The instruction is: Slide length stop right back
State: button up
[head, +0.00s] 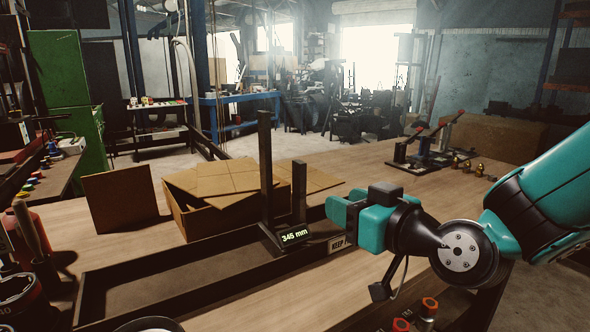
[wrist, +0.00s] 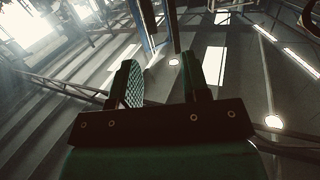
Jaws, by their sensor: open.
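The length stop (head: 268,190) is a dark block with a tall post and a shorter post, standing on a long dark rail (head: 180,268) on the wooden bench. Its small display (head: 294,236) reads 345 mm. My gripper (head: 342,212) is beside the stop, just right of its shorter post in the head view. Whether they touch cannot be told. In the wrist view its two fingers (wrist: 170,78) stand apart with nothing between them. The stop cannot be made out in the wrist view.
An open cardboard box (head: 210,215) stands behind the rail, with a brown panel (head: 120,198) to its left. Toggle clamps (head: 425,152) and brass fittings (head: 467,164) sit at the back right. Red-topped parts (head: 429,306) are at the front edge. A partly hidden label (head: 338,243) is on the rail.

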aim_at(295, 167)
jog(key=shift+t, duration=0.8)
jog(key=p+x, duration=0.3)
jog(key=x, duration=0.3)
jog(key=p+x, duration=0.3)
jog(key=x, duration=0.3)
jog(key=d+p+x, duration=0.1)
jog(key=p+x, duration=0.2)
jog(key=x, duration=0.3)
jog(key=shift+w, duration=0.3)
jog(key=shift+c, duration=0.2)
grip_shut()
